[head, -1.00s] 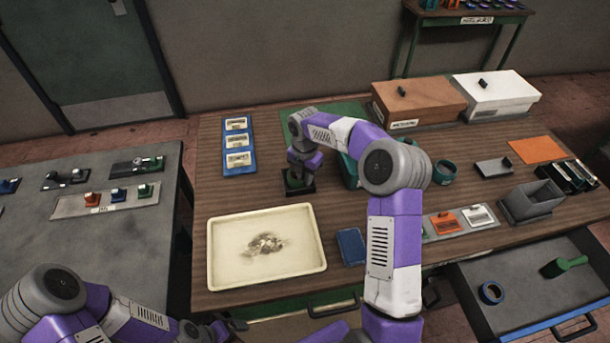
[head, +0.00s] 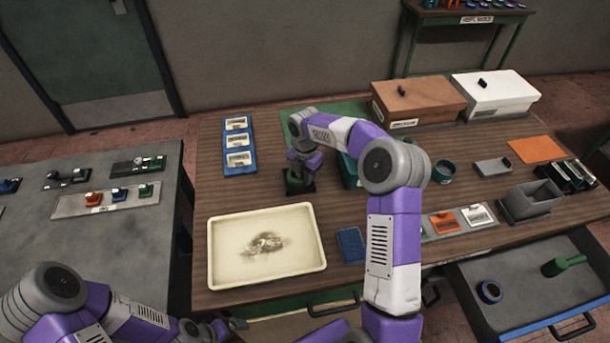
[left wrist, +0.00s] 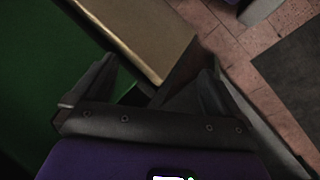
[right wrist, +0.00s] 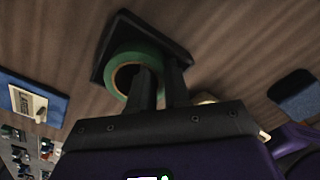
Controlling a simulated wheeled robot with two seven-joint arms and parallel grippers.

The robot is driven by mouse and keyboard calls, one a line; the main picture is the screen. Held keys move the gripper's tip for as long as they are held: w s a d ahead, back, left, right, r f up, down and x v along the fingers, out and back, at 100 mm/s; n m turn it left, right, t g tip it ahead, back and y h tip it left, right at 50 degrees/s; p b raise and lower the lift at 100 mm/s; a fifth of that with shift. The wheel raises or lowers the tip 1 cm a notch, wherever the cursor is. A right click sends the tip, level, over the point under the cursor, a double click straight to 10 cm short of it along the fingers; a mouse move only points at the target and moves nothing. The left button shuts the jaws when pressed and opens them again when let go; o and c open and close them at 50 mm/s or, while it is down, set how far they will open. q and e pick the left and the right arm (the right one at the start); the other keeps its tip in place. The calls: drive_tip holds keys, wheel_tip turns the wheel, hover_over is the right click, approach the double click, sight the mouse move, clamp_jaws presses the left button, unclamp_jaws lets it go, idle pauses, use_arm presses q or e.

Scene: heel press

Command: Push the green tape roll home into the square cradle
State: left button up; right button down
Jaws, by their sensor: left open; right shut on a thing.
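The green tape roll (right wrist: 125,62) lies at the square cradle (right wrist: 178,52), a dark shallow holder on the wooden table; how deep it sits I cannot tell. In the head view the dark cradle (head: 308,188) shows under my right gripper (head: 299,174), which mostly covers the roll. In the right wrist view my right gripper (right wrist: 160,74) is shut on the roll's wall, one finger inside the ring's hole and one outside. My left gripper (head: 232,329) is open and empty near the table's front edge; its spread fingers show in the left wrist view (left wrist: 155,82).
A cream tray (head: 222,270) and a blue block (head: 350,245) stand in front of the cradle. A blue card holder (head: 226,168) is to its left. A brown box (head: 425,102) is at the back. My right forearm hides part of the table. An open drawer (head: 530,290) juts out at right.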

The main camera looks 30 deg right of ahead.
drive_tip(key=shift+f, duration=0.1)
drive_tip(key=c, duration=1)
unclamp_jaws()
drive_tip(key=shift+f, duration=0.1)
drive_tip(key=shift+s+f, duration=0.1)
drive_tip(key=shift+s+d, duration=0.1)
drive_tip(key=shift+c, duration=1.1)
